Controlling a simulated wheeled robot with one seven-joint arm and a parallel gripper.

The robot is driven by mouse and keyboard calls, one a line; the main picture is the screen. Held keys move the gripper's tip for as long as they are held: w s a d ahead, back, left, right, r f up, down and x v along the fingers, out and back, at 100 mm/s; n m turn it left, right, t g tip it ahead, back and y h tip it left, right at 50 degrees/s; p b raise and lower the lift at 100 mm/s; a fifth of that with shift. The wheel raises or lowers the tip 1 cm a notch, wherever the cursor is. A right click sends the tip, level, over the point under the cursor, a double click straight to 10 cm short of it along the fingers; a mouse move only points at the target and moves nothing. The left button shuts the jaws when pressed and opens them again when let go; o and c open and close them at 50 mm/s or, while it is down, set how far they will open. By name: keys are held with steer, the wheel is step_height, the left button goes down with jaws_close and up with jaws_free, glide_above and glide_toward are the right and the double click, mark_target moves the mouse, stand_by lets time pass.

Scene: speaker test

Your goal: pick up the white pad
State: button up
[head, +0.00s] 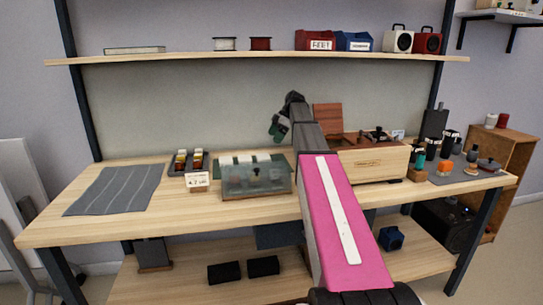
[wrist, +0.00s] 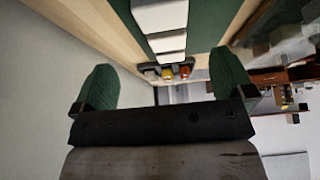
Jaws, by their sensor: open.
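White pads lie in a row on a dark green mat (head: 284,162) at the middle of the workbench, behind a see-through smoky box or cover (head: 256,183). One white pad (head: 245,159) shows near the row's middle in the head view. In the wrist view, white pads (wrist: 166,43) run down the green mat (wrist: 204,22) at the top. I cannot tell which pad is meant. My gripper (head: 279,128) is above the bench, a little right of the pads. Its green fingers (wrist: 163,82) are spread apart with nothing between them.
A small rack of yellow and red items (head: 188,160) with a price card stands left of the pads. A grey striped mat (head: 115,190) lies farther left. A wooden box (head: 372,164) stands right of my arm. A shelf (head: 180,57) hangs above. Bare wood shows along the front.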

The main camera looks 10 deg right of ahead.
mark_target(263, 156)
steer(key=x, duration=0.5)
steer(key=shift+f, duration=0.25)
steer(key=shift+s+x, duration=0.2)
steer(key=shift+x, duration=2.5)
steer(key=shift+r, duration=0.1)
steer(key=c, duration=0.8)
